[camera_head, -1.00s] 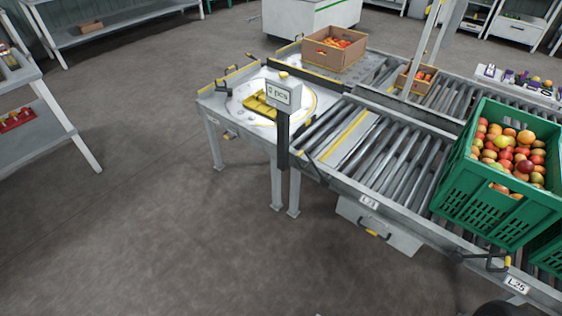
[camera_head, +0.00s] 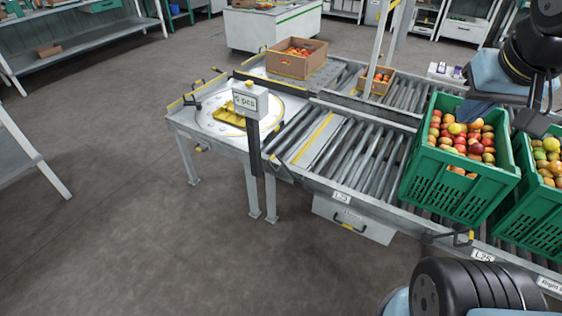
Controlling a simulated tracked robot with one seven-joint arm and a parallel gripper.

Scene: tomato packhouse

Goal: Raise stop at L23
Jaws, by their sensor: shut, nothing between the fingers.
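The label L23 (camera_head: 341,197) is on the front rail of the near roller conveyor. Left of it, a dark lever (camera_head: 286,172) hangs at the rail by the sign post. A yellow-edged plate (camera_head: 314,139) lies across the rollers behind the label; I cannot tell whether it is the stop, and no raised stop shows clearly. A similar lever with a yellow tip (camera_head: 462,239) sits by label L25 (camera_head: 483,256). My gripper (camera_head: 537,122) appears at the right edge, dark and partly unclear, shut and empty, above the crates and well away from L23.
Green crates of tomatoes (camera_head: 445,190) and (camera_head: 545,215) stand on the rollers to the right. A turntable (camera_head: 215,125) with a yellow piece and a count sign (camera_head: 250,103) are at the left end. A drawer (camera_head: 355,223) hangs below L23. Floor in front is clear.

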